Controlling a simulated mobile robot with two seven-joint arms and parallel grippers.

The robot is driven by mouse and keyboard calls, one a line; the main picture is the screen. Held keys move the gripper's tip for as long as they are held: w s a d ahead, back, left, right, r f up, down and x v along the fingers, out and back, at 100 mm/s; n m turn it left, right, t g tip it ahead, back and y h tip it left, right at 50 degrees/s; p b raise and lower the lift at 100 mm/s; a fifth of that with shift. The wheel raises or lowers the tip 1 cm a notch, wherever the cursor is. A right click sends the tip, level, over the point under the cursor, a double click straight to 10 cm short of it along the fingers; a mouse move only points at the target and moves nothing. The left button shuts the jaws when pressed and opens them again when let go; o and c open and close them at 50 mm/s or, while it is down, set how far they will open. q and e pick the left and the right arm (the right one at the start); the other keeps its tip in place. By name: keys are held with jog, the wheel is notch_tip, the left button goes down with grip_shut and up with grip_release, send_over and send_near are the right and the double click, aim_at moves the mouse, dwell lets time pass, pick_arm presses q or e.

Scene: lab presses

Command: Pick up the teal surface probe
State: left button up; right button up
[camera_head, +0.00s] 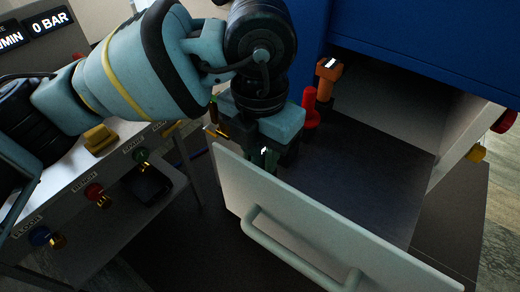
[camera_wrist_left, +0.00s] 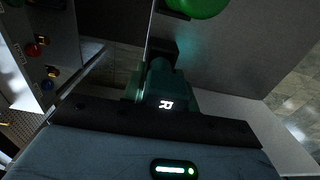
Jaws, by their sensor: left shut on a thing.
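The teal surface probe (camera_wrist_left: 158,82) is a dark green-teal body with a white letter R, seen close up in the left wrist view. In the head view only a small part of the probe (camera_head: 263,158) shows, with a white mark, below my left gripper (camera_head: 268,152). My left gripper is shut on the probe, at the left end of the open drawer, just behind its front panel. The gripper hides most of the probe, and its lower end is out of sight. My right gripper is not in view.
The open drawer (camera_head: 370,165) has a pale front panel (camera_head: 300,215) with a bar handle. A red tool (camera_head: 310,108) and an orange tool (camera_head: 327,82) stand near its back left. A panel with coloured knobs (camera_head: 120,185) stands left. The drawer's right floor is clear.

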pick_arm(q)
notch_tip(320, 180, up, 10)
jog(key=shift+f, duration=0.1)
jog(key=a+f+m, duration=0.7)
jog(key=a+m, duration=0.3)
jog(key=m, duration=0.4)
jog(key=a+f+m, duration=0.8)
jog(key=a+m, duration=0.3)
jog(key=m, duration=0.3)
jog(key=shift+s+a+f+m, duration=0.25)
jog(key=shift+s+f+m, duration=0.05)
jog(key=shift+s+m, duration=0.15)
jog(key=shift+s, duration=0.1)
